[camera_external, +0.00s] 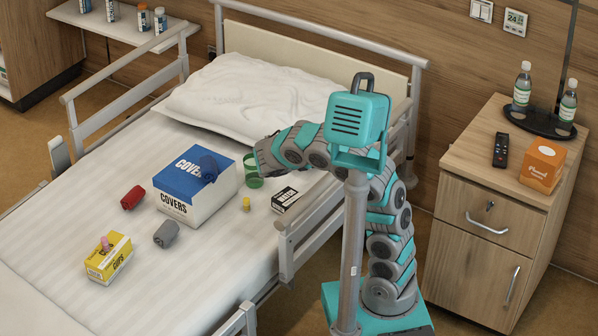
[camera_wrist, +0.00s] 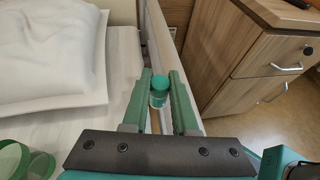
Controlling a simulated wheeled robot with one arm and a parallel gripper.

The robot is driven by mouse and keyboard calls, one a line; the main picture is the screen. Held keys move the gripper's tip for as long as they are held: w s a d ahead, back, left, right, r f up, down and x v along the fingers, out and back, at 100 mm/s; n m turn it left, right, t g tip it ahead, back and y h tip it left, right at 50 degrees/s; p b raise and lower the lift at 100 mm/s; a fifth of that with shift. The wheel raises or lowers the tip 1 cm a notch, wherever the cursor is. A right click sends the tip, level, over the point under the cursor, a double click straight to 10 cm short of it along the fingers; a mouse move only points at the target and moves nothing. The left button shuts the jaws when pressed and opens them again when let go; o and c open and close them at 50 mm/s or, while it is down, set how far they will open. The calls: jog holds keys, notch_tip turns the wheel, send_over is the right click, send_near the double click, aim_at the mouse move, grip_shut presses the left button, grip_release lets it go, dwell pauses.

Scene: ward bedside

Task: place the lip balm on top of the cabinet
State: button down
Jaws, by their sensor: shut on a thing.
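The lip balm (camera_wrist: 159,88), a small cylinder with a teal cap and a paler lower part, stands between the green fingers of my gripper (camera_wrist: 160,74) in the wrist view. My gripper is shut on it, over the bed's side rail. In the external view my arm and teal head hide the gripper and the lip balm. The wooden cabinet (camera_external: 476,152) stands to the right of the bed, with a drawer and a door on its front. It also shows at the right of the wrist view (camera_wrist: 240,58), to the right of my gripper.
The bed rail (camera_external: 312,222) runs beside my arm. A blue-white box (camera_external: 195,188) and several small items lie on the bed.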

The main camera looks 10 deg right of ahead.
jog(key=d+r+m+g+h, duration=0.2)
jog(key=d+r+m+g, duration=0.1)
jog(key=d, duration=0.9)
jog(key=s+d+r+m+g, duration=0.2)
jog(key=s+d+g, duration=0.1)
jog(key=d, duration=0.6)
jog(key=s+d+r+m+g+b, duration=0.1)
jog(key=s+d+r+m+g, duration=0.1)
jog(key=s+d, duration=0.4)
jog(key=s+d+r+m+g+b, duration=0.1)
jog(key=s+d+r+m+g, duration=0.2)
jog(key=d, duration=0.9)
jog(key=shift+s+m+g+y, duration=0.3)
jog(key=shift+s+m+g, duration=0.4)
jog(key=shift+s, duration=0.5)
jog(key=shift+d+r, duration=0.1)
jog(key=shift+d, duration=0.05)
jog(key=p, duration=0.1)
send_over(477, 140)
jog(key=shift+f, duration=2.45)
jog(key=shift+f, duration=0.15)
jog(key=c, duration=0.7)
grip_release()
